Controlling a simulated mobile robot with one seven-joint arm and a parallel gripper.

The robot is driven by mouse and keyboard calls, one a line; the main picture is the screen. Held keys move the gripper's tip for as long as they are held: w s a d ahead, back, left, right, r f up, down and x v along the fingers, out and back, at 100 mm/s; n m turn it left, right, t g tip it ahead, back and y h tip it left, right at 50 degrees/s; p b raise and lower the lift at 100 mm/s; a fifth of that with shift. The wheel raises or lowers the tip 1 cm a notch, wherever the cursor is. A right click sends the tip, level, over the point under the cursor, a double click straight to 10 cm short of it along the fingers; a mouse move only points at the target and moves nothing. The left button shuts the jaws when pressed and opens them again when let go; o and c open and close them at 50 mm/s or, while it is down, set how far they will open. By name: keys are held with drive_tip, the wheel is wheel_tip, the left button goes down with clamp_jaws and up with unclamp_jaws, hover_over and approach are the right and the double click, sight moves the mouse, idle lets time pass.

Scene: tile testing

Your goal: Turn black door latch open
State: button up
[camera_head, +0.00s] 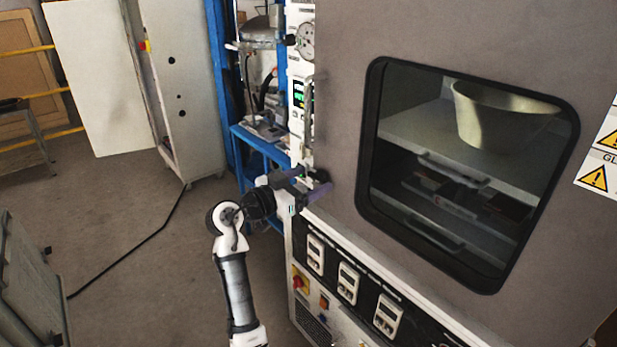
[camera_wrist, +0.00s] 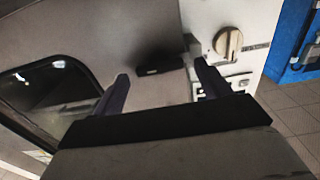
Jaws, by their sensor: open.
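The black door latch (camera_wrist: 160,70) is a small dark bar on the grey door face near its edge. In the wrist view it lies between the two fingertips of my gripper (camera_wrist: 161,72), with door surface visible around it. A dark shadow falls just above it. In the head view my gripper (camera_head: 306,183) is at the left edge of the oven door (camera_head: 345,130), its fingers apart, and the latch (camera_head: 322,176) is partly hidden by them. The fingers are open and hold nothing. I cannot tell whether they touch the latch. The door looks shut.
A round beige knob (camera_wrist: 228,42) sits on the white side panel beside the right finger. The door has a dark-framed window (camera_head: 470,160). A switch panel (camera_head: 348,283) is below. A blue bench (camera_head: 262,150) stands behind. Floor (camera_head: 130,210) to the left is mostly clear.

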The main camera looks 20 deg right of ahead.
drive_tip(key=shift+w+d, duration=0.1)
drive_tip(key=shift+d, duration=0.15)
drive_tip(key=c, duration=1)
